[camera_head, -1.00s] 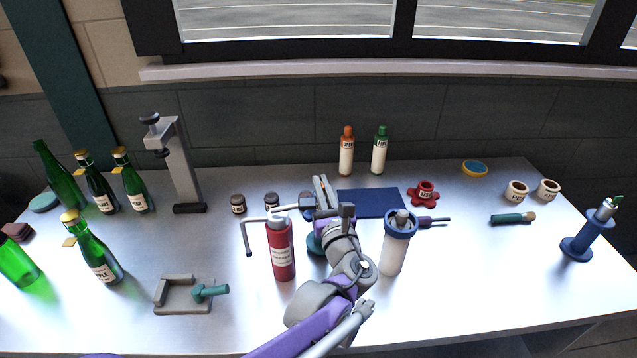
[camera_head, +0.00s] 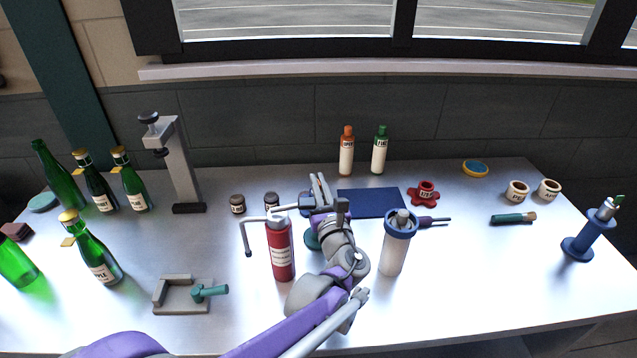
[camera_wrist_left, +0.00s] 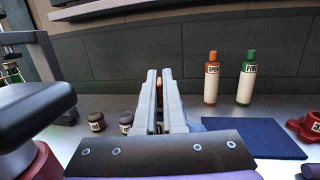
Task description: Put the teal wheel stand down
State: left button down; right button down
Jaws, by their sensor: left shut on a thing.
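My left gripper (camera_head: 320,187) is shut, with its fingers pointing away from me, over the middle of the table near the blue mat. A teal part of the wheel stand (camera_head: 313,239) shows just below it, between the red canister and my wrist. The rest of the stand is hidden by my arm and the canister, and I cannot tell whether its base touches the table. In the left wrist view the two fingers (camera_wrist_left: 160,92) are close together, with a small orange-brown patch between them; the grip itself is hard to see. My right gripper is not in view.
The red canister (camera_head: 281,255) stands close left of my wrist, the white bottle with blue collar (camera_head: 393,255) close right. Dark jars (camera_head: 238,205) and the blue mat (camera_head: 385,204) lie around the gripper. Orange (camera_head: 346,155) and green (camera_head: 380,155) bottles stand behind. Front right is clear.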

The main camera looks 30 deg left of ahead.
pick_arm(q)
jog(key=c, duration=1)
grip_release()
